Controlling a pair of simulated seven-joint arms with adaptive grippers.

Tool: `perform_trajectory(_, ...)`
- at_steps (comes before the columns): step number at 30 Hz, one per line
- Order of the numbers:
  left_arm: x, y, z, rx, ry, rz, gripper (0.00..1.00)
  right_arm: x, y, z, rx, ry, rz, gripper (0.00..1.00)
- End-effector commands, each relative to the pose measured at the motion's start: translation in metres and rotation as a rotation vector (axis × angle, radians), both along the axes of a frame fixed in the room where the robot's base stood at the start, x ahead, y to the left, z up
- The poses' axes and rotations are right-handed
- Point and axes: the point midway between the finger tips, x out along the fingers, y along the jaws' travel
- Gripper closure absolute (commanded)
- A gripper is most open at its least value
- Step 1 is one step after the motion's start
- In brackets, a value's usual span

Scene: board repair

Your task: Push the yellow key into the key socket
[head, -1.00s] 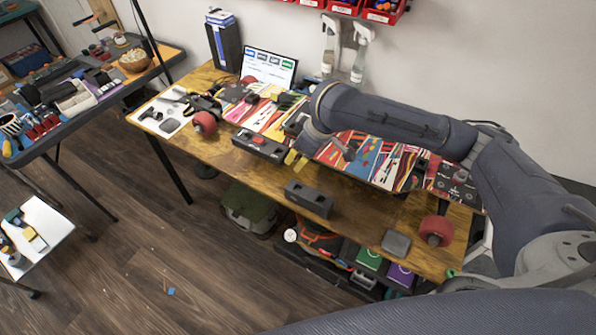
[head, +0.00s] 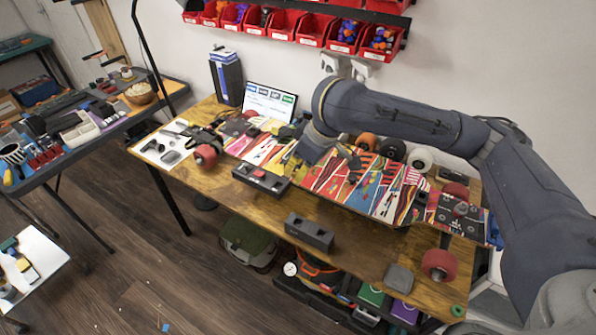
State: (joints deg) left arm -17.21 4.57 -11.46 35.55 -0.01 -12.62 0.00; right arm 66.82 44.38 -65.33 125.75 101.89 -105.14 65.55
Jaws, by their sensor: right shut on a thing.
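My right arm comes in from the right, and its gripper (head: 292,163) points down over the middle of the workbench. It is shut on a small yellow piece, the yellow key (head: 291,158), which is mostly hidden by the gripper. Just left of and below the gripper is a long dark block with a red part on top (head: 261,178). Another dark block with recesses in its top (head: 309,232) stands near the front edge. I cannot tell which block holds the key socket, nor whether the key touches one. My left gripper is not in view.
A colourful skateboard deck (head: 370,188) with red wheels lies along the wooden workbench (head: 365,248). Red bins (head: 285,22) hang on the wall. The front strip of bench is mostly clear.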

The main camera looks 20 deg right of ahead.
Motion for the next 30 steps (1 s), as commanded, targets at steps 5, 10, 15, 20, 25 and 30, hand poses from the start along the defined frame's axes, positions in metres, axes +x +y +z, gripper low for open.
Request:
perform_trajectory(5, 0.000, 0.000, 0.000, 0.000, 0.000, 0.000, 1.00, 0.000, 0.000, 0.000, 0.000, 0.000, 0.000, 1.00)
perform_trajectory(10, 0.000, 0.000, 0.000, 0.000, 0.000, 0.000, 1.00, 0.005, 0.002, 0.000, 0.000, 0.000, -0.001, 1.00)
perform_trajectory(15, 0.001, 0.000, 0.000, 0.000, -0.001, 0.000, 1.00, 0.016, 0.004, 0.000, 0.000, 0.000, -0.001, 1.00)
perform_trajectory(20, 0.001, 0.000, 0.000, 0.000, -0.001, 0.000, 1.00, 0.026, 0.008, 0.000, 0.001, -0.001, 0.000, 1.00)
perform_trajectory(25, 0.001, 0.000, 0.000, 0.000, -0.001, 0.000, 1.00, 0.038, 0.011, 0.000, 0.000, -0.001, -0.001, 1.00)
perform_trajectory(30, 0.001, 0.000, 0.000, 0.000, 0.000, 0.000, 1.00, 0.048, 0.014, 0.000, 0.000, 0.000, -0.001, 1.00)
